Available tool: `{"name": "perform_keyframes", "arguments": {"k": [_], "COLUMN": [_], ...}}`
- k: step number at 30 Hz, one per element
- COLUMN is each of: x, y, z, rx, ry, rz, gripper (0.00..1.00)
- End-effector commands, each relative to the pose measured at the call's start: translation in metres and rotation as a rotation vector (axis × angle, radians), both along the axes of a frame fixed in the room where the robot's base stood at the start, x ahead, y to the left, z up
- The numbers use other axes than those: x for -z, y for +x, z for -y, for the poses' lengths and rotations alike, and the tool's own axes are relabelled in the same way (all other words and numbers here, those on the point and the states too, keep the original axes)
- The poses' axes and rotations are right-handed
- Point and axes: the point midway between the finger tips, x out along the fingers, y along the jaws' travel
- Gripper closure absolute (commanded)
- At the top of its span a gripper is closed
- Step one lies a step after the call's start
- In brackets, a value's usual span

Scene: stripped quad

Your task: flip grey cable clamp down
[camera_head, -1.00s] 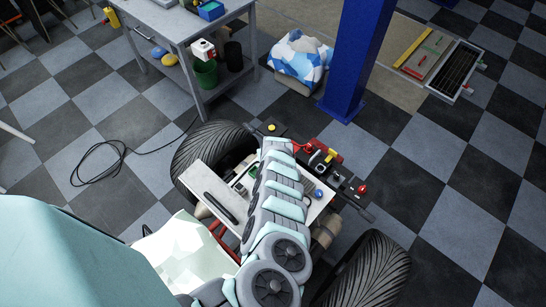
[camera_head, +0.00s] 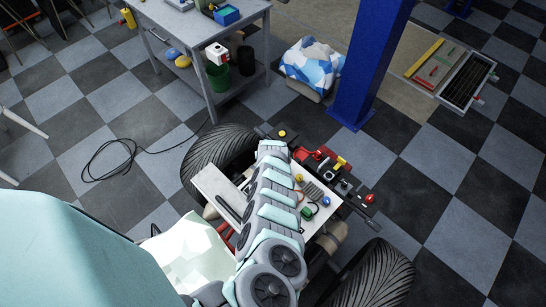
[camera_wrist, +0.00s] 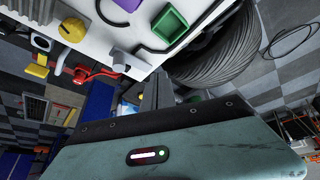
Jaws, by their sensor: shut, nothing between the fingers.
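A small grey block (camera_wrist: 121,59), which looks like the grey cable clamp, stands at the edge of a white board (camera_wrist: 98,35) in the wrist view. I cannot tell whether it is up or down. My gripper (camera_wrist: 156,88) is shut and empty, with its dark fingers pointing up the picture. The fingertips are close beside the block, to its right and below; I cannot tell if they touch it. In the head view my arm covers the gripper and the clamp.
A green open box (camera_wrist: 170,24), a purple piece (camera_wrist: 127,4), a black cable and a yellow knob (camera_wrist: 72,29) are on or around the board. A red hose or cable (camera_wrist: 97,74) lies beyond its edge. A black tyre (camera_wrist: 212,58) is close to the right.

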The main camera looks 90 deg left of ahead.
Motion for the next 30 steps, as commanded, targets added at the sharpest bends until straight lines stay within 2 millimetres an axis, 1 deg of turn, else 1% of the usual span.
{"name": "perform_keyframes", "arguments": {"k": [1,18,24,30], "x": [-0.01,-0.062,-0.075,-0.079], "y": [0.004,0.02,0.023,0.024], "z": [0.005,0.041,0.05,0.056], "rx": [0.005,0.002,0.001,0.0], "ry": [-0.003,0.0,0.001,-0.002], "rz": [-0.003,0.0,0.0,0.0], "gripper": [1.0,1.0,1.0,1.0]}}
